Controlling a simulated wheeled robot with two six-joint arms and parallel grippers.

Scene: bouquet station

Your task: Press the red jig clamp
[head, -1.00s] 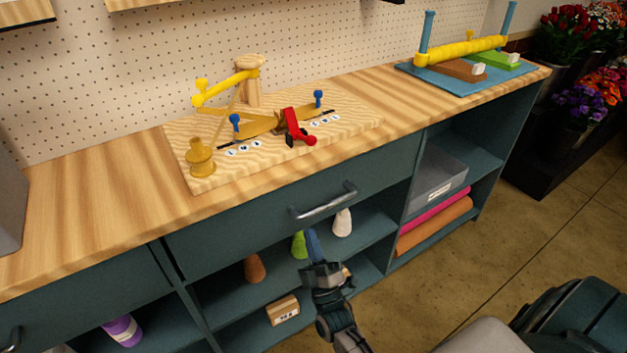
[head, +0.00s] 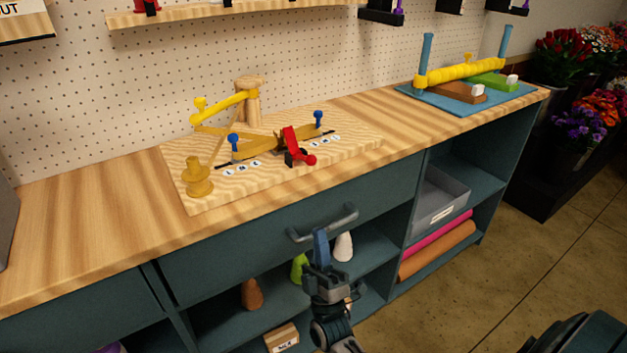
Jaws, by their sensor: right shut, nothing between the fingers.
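The red jig clamp (head: 293,143) stands on the wooden jig board (head: 350,150) on the counter, near the board's front edge. Its red lever slopes down to a round red knob at the front right. Blue-knobbed pegs stand to its left and right, beside white label tiles. My right gripper (head: 320,246) is shut and empty, with blue fingers pointing up. It is in front of the counter's drawer handle in the picture, below the clamp and apart from it. My left gripper is not in view.
A yellow arm (head: 225,105) on a wooden post and a brass-coloured knob (head: 198,178) stand on the board. A drawer handle (head: 324,222) juts from the counter front. A blue fixture (head: 465,98) stands at the right end. The counter's left part is clear.

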